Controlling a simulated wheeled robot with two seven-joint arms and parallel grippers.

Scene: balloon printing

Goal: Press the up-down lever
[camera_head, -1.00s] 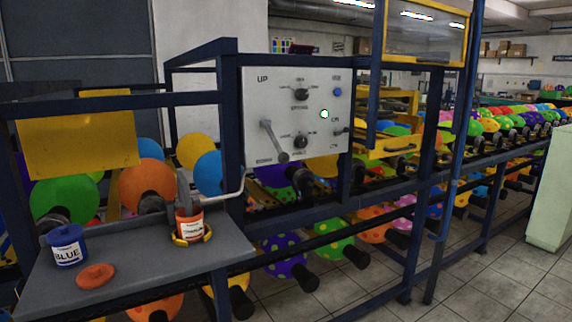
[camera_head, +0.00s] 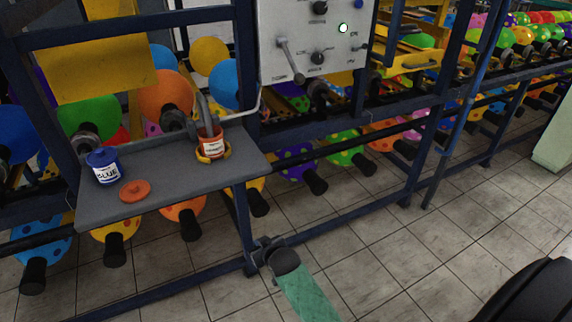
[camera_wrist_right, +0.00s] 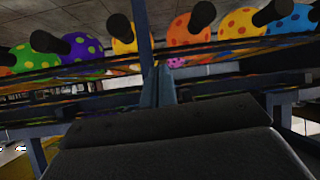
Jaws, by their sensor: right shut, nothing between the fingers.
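The control panel (camera_head: 330,62) is a white plate on the dark blue frame in the head view, its top cut off. My right gripper (camera_head: 264,246) is low at the front of the frame, well below the panel and lever, small and dark against a blue post. It is shut and empty, apart from the lever. In the right wrist view the gripper's fingers (camera_wrist_right: 158,88) point toward the frame and balloons; the lever does not show there. My left gripper is not in view.
A grey shelf (camera_head: 180,185) at left holds a blue pot (camera_head: 103,167), an orange lid (camera_head: 135,190) and an orange pot (camera_head: 210,143). Blue rails and several balloons on black holders surround the panel. Tiled floor (camera_head: 400,250) is clear in front.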

